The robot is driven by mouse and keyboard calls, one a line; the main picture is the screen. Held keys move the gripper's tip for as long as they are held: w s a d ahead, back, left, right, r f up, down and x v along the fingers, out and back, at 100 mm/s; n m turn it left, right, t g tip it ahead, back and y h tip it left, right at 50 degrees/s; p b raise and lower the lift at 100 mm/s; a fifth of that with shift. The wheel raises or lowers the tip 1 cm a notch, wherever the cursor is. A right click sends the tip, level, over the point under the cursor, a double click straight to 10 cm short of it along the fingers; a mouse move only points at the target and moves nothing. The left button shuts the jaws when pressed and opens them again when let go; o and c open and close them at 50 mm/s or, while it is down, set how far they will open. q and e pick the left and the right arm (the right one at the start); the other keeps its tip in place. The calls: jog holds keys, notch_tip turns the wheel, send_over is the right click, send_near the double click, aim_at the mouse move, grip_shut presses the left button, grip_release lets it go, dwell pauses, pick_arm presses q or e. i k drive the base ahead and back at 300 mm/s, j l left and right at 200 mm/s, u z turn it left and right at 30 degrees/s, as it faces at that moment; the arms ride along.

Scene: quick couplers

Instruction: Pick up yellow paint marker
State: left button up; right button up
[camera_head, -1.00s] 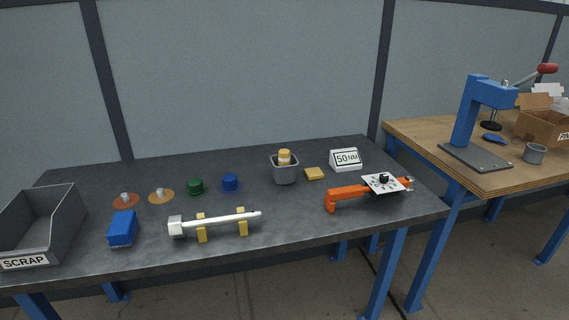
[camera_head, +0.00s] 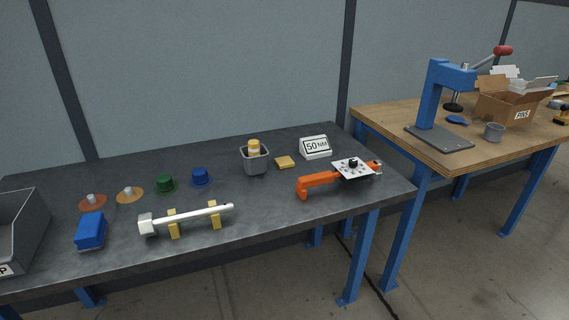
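A yellow-orange cylinder with a white band (camera_head: 254,147), which looks like the yellow paint marker, stands upright in a small grey square cup (camera_head: 255,164) on the dark table. Only its upper part shows; the cup hides the rest. Neither of my grippers is in view.
On the dark table (camera_head: 255,203) a yellow pad (camera_head: 285,162) and a 50 NM sign (camera_head: 316,147) stand right of the cup. An orange tool (camera_head: 319,182) lies in front. A white rod (camera_head: 190,218) rests on yellow supports. A grey scrap bin (camera_head: 30,235) is at the left edge.

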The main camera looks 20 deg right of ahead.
aim_at(254, 146)
jog(key=l+u, duration=0.1)
jog(key=u, duration=0.3)
jog(key=l+u, duration=0.15)
jog(key=u, duration=0.25)
jog(key=l+u, duration=0.3)
jog(key=k+l+u, duration=0.15)
jog(key=l+u, duration=0.15)
jog(key=l, duration=0.2)
jog(key=k+l, duration=0.1)
jog(key=l, duration=0.2)
jog(key=k+l+u, duration=0.15)
jog(key=l, duration=0.4)
jog(key=k+u, duration=0.05)
